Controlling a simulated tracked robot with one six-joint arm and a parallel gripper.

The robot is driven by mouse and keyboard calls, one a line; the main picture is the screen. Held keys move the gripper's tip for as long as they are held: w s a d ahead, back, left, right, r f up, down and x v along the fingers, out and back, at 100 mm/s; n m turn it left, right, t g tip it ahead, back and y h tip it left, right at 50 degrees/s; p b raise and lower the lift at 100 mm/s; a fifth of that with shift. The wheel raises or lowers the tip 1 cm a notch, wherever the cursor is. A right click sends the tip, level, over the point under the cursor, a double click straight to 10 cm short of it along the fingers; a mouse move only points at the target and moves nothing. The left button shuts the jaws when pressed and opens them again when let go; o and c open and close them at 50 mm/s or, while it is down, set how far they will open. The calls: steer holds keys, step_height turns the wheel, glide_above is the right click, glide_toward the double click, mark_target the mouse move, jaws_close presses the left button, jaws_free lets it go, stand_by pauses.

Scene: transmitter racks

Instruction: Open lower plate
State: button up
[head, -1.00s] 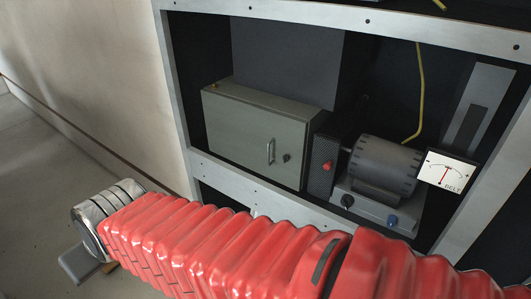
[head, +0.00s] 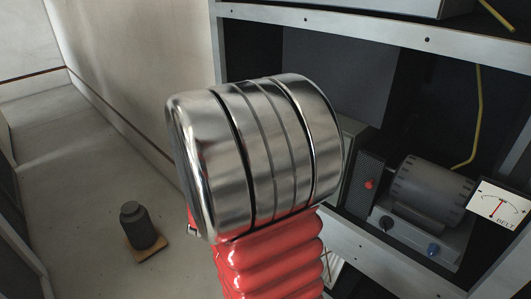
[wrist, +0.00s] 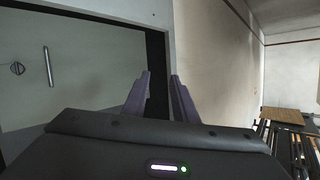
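A grey-green plate (wrist: 75,75) fills the left of the wrist view, with a thin silver handle (wrist: 48,66) and a small round knob (wrist: 17,69). It looks like the front of the grey-green cabinet in the rack. In the head view, my arm's metal joint hides most of that cabinet; only its right edge (head: 350,132) shows. My gripper (wrist: 160,73) is open, its two dark fingers apart with nothing between them. In the wrist view the fingers appear beside the plate, over the rack's light frame edge and the wall. The head view does not show the gripper.
Right of the cabinet are a grey motor (head: 432,187) and a white dial (head: 499,204). A yellow cable (head: 479,110) hangs above. A brown box top (wrist: 282,115) shows at far right.

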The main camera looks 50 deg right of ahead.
steer(key=s+d+f+m+g+h, duration=0.1)
steer(key=s+d+m+g+h, duration=0.1)
steer(key=s, duration=0.6)
steer(key=s+d+f+m+g+h, duration=0.1)
steer(key=s+d+m+g+h, duration=0.1)
steer(key=s+d+g+h, duration=0.2)
steer(key=s+d+g, duration=0.2)
steer(key=s+d, duration=0.2)
steer(key=d, duration=0.1)
steer(key=shift+f+h, duration=0.3)
steer(key=shift+f, duration=0.1)
steer(key=shift+s+d, duration=0.1)
steer(key=shift+d, duration=0.05)
steer(key=d, duration=1.3)
steer(key=shift+w+d, duration=0.3)
steer(key=shift+d, duration=0.05)
steer(key=shift+c, duration=0.5)
jaws_close()
